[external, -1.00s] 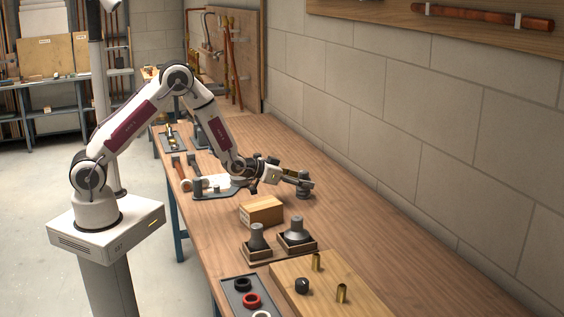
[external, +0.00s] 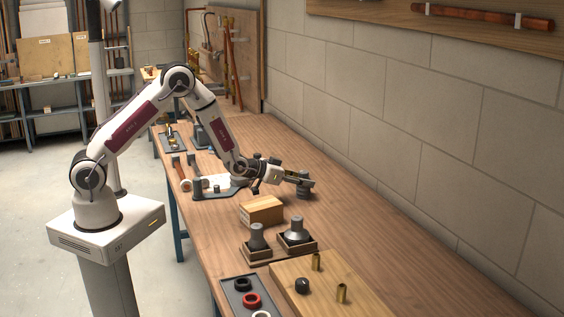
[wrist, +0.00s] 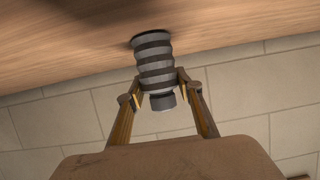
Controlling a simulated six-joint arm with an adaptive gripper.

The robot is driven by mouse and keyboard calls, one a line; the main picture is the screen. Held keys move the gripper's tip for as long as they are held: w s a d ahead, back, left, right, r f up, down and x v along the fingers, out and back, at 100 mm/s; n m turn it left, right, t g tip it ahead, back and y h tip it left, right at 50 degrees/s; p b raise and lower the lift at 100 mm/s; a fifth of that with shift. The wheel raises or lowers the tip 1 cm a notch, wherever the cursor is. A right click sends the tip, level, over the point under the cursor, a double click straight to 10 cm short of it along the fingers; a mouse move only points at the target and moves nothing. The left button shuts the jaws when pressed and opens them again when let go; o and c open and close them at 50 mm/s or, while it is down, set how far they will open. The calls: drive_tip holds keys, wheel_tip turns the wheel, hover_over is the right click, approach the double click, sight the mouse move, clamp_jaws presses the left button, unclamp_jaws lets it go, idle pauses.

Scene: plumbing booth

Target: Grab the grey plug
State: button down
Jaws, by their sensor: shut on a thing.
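The grey plug (wrist: 155,66) is a banded grey cylinder with darker rings and a narrower end. In the wrist view it sits between the two fingers of my gripper (wrist: 158,88), which touch it on both sides. In the external view the plug (external: 304,190) is small, upright on the bench top, with my gripper (external: 299,179) reaching it from the left, roughly level. My gripper is shut on the plug. The fingers hide part of the plug's sides.
A wooden block (external: 262,210) lies just in front of the plug. Two grey fittings (external: 257,236) (external: 297,229) stand in wooden holders nearer the camera. A board (external: 330,295) with brass pieces and a tray (external: 240,284) of rings lie further forward. The bench right of the plug is clear.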

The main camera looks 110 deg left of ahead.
drive_tip(key=shift+r, duration=0.3)
drive_tip(key=shift+r, duration=4.8)
drive_tip(key=shift+w, duration=0.1)
